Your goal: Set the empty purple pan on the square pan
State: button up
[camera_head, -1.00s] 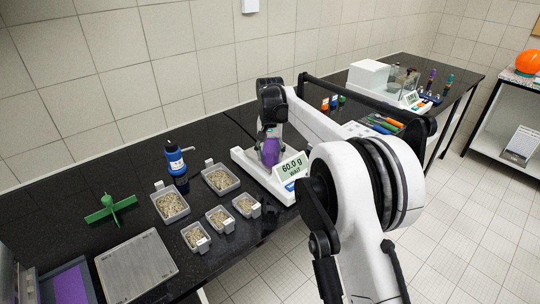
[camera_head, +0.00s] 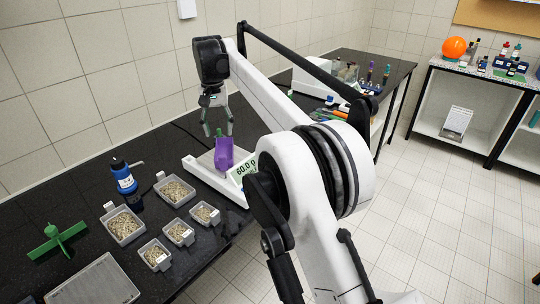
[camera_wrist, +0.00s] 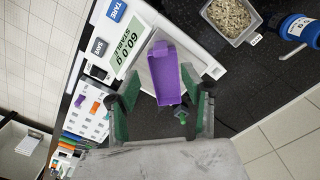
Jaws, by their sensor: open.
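The purple pan (camera_head: 224,153) is a narrow open scoop shape and looks empty. It rests on the pale square pan (camera_head: 207,161) of the white scale. In the wrist view the purple pan (camera_wrist: 167,75) lies lengthwise on the square pan (camera_wrist: 146,84), within its edges at the sides. The scale display (camera_wrist: 130,50) reads 60.0 g and STABLE. My gripper (camera_head: 219,134) is open and empty above the purple pan, its green fingers spread apart. In the wrist view the fingers of my gripper (camera_wrist: 162,108) appear to either side of the pan's near end.
Several grey trays of granules (camera_head: 125,226) stand left of the scale, with a blue bottle (camera_head: 124,180) behind. Pens and other instruments (camera_head: 340,105) stand to the right.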

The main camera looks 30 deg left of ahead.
jog(key=w+d+r+m+t+y, duration=0.1)
jog(key=w+d+r, duration=0.3)
jog(key=d, duration=0.5)
jog(key=w+d+r+m, duration=0.1)
jog(key=w+d+r, duration=0.2)
jog(key=d+r, duration=0.45)
jog(key=s+d+r+m+t, duration=0.1)
jog(key=s+d+r, duration=0.1)
jog(key=d, duration=1)
jog(key=s+d+r+t, duration=0.1)
jog(key=d+r, duration=0.1)
jog(key=d, duration=0.9)
jog(key=s+d+f+m+t, duration=0.1)
jog(key=s+d, duration=0.4)
jog(key=d, duration=0.4)
jog(key=s+d+f+m+t, duration=0.1)
jog(key=s+d, duration=0.5)
jog(key=d, duration=0.3)
jog(key=s+d+f+m+t+h, duration=0.1)
jog(key=s+d+f+t, duration=0.1)
jog(key=s+d+f, duration=0.9)
jog(key=s+d, duration=0.1)
jog(key=s, duration=0.3)
jog(key=shift+d+f+m, duration=0.25)
jog(key=shift+d+m, duration=0.15)
